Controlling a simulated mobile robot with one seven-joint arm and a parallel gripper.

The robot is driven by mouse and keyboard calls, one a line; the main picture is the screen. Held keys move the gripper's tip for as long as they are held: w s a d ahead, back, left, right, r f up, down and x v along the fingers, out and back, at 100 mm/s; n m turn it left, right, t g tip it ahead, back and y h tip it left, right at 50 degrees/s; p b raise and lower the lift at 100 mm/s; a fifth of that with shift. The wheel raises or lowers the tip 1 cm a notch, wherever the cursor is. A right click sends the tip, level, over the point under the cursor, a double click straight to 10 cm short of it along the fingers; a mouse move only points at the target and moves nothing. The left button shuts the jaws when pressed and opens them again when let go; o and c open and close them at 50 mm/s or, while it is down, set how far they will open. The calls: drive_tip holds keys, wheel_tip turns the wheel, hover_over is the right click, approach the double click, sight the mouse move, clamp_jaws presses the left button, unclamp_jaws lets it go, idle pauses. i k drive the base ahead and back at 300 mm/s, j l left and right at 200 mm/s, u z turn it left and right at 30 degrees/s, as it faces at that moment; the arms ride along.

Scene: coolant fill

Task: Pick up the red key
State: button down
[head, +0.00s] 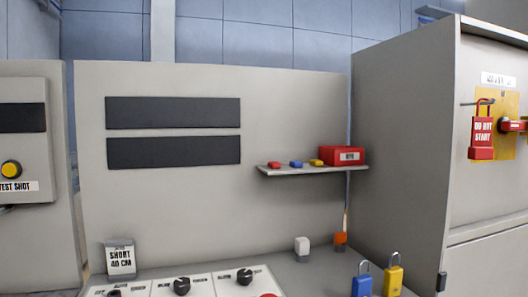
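A small red piece (274,165) lies at the left end of a narrow grey wall shelf (310,171), and it looks like the red key. It is too small to make out its shape clearly. A small blue piece (296,163) and a small yellow piece (316,162) lie in a row to its right. A red box (342,155) with a white label stands at the shelf's right end. My gripper is not in this view.
A blue padlock (362,285) and a yellow padlock (393,280) stand on the ledge below. A red padlock (481,140) marked "DO NOT START" hangs on the right cabinet (405,150). A control panel with knobs (182,286) and a "SHORT" sign (120,260) sit at lower left.

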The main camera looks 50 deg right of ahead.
sight(272, 165)
drive_tip(key=z, duration=1.4)
